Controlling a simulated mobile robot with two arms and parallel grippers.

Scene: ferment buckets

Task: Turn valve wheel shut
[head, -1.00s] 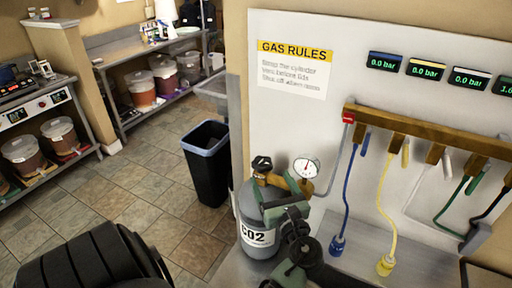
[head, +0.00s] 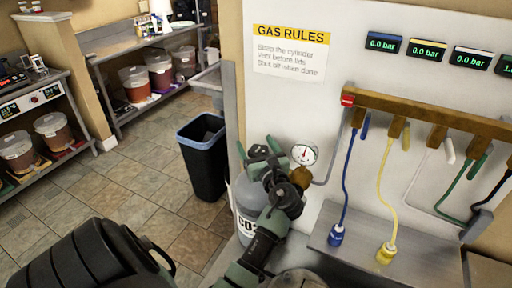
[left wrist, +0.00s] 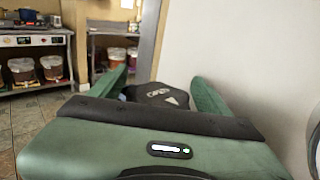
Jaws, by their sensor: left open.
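My left gripper (head: 264,149) is open around the wheel at the top of the grey CO2 cylinder (head: 246,192). I cannot tell whether the fingers touch the wheel. In the head view the gripper and wrist largely hide the wheel and part of the cylinder. The round gauge (head: 304,154) stands just right of the gripper. My right gripper is not in view.
A white panel carries the gas rules sign (head: 290,50), several pressure displays and a wooden manifold (head: 425,113) with hanging hoses. A blue-rimmed bin (head: 203,158) stands on the tiled floor to the left. Shelves with several buckets are behind.

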